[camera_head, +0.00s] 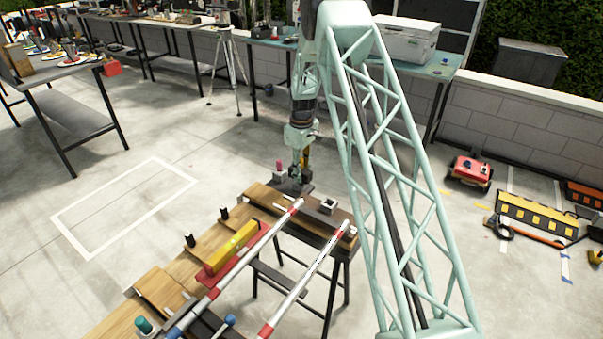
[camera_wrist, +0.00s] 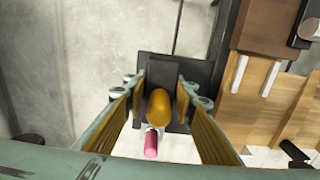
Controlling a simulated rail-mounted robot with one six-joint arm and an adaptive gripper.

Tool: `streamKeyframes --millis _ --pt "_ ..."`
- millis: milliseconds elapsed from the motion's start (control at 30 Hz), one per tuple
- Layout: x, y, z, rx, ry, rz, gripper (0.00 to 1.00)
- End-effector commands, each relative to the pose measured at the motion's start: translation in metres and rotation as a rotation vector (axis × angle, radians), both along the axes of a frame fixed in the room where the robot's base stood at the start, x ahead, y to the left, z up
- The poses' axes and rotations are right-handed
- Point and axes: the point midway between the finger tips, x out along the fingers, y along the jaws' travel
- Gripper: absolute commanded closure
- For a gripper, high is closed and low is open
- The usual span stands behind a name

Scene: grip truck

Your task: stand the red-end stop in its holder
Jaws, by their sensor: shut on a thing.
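The red-end stop (camera_head: 280,164) shows in the head view as a pinkish-red cap just left of my gripper (camera_head: 296,178). In the wrist view the stop's red end (camera_wrist: 151,146) points toward the bottom of the picture, with a pale section behind it. A rounded orange part (camera_wrist: 158,106) lies between the fingers of my gripper (camera_wrist: 160,98); whether it joins the stop is unclear. My gripper is shut on the stop at the far end of the wooden bench. A dark block (camera_wrist: 157,65) lies beyond the fingers; I cannot tell whether the stop touches it.
A square holder (camera_head: 328,205) lies right of my gripper. A green-ended stop (camera_head: 145,326) stands at the near end. Open floor lies left of the bench.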

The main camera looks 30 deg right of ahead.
Motion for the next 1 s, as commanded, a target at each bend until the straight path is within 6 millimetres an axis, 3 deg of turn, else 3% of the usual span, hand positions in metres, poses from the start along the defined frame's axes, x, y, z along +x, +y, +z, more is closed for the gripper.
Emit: streamKeyframes --millis 1000 --pt "0.0 0.0 -0.015 0.0 0.0 0.0 0.89"
